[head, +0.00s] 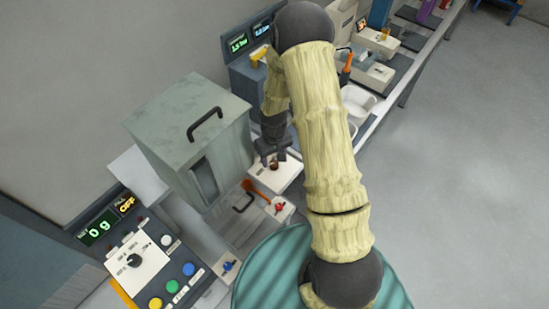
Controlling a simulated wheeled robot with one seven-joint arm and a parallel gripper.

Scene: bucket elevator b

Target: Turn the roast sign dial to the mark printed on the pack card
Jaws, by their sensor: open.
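My gripper (274,157) is in the middle of the head view, pointing down and open, with nothing seen between its fingers. Just below it is a small brown knob-like piece (274,164) on a white plate (284,178). I cannot tell whether the fingers touch this piece or are above it. A black dial (134,260) sits on a white marked panel (142,271) at the lower left, well away from my gripper. I cannot tell which of these is the roast sign dial. No pack card can be made out.
A grey-green box with a black handle (205,124) stands left of my gripper. An orange lever (256,191) and a red knob (279,207) are just below. Colored buttons and a green "0g" display (97,229) are lower left. Bare floor (470,150) lies right.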

